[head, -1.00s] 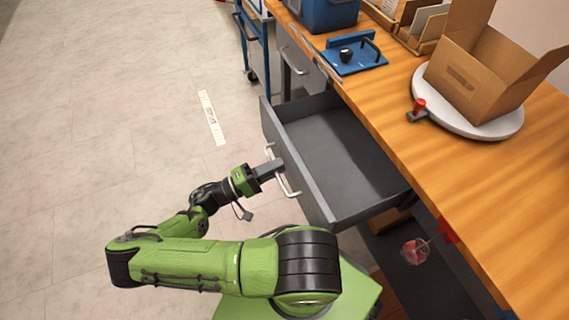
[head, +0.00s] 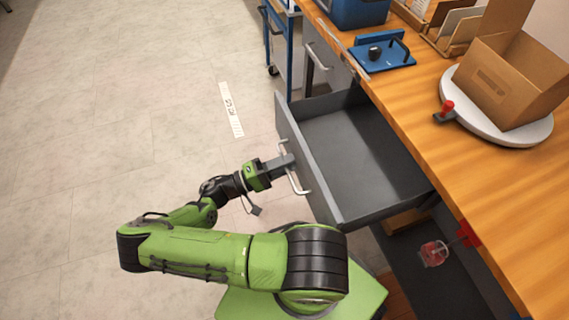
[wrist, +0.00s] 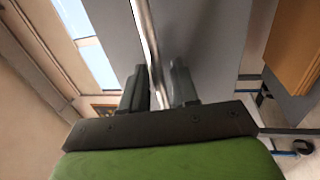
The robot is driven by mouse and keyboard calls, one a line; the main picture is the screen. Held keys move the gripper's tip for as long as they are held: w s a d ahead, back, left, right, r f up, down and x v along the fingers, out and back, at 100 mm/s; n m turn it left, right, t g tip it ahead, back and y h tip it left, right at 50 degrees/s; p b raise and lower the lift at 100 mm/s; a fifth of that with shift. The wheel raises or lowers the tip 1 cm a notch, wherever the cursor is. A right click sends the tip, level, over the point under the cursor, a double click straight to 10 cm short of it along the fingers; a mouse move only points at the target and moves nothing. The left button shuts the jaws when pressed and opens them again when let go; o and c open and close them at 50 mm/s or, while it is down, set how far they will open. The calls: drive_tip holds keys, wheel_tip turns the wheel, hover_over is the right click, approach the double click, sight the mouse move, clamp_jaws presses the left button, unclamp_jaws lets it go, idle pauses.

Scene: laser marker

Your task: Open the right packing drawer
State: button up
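The right packing drawer (head: 365,160) is a dark grey, empty drawer standing well out from under the wooden workbench. Its front panel (head: 318,170) carries a pale bar handle (head: 299,184). My gripper (head: 290,160) is at this handle from the left, outside the drawer. In the wrist view, the metal handle bar (wrist: 147,35) runs between the two dark fingers of my gripper (wrist: 160,80), which are close on either side of it. The fingers look closed around the bar, though the exact contact is hard to see.
The wooden workbench (head: 460,165) holds a cardboard box (head: 505,85) on a white turntable (head: 483,125) and a blue fixture (head: 385,55). Another closed drawer with a handle (head: 318,62) and a blue cart (head: 272,40) stand beyond. The floor (head: 130,120) at left is clear.

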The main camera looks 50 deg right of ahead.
drive_tip(key=v, duration=1.6)
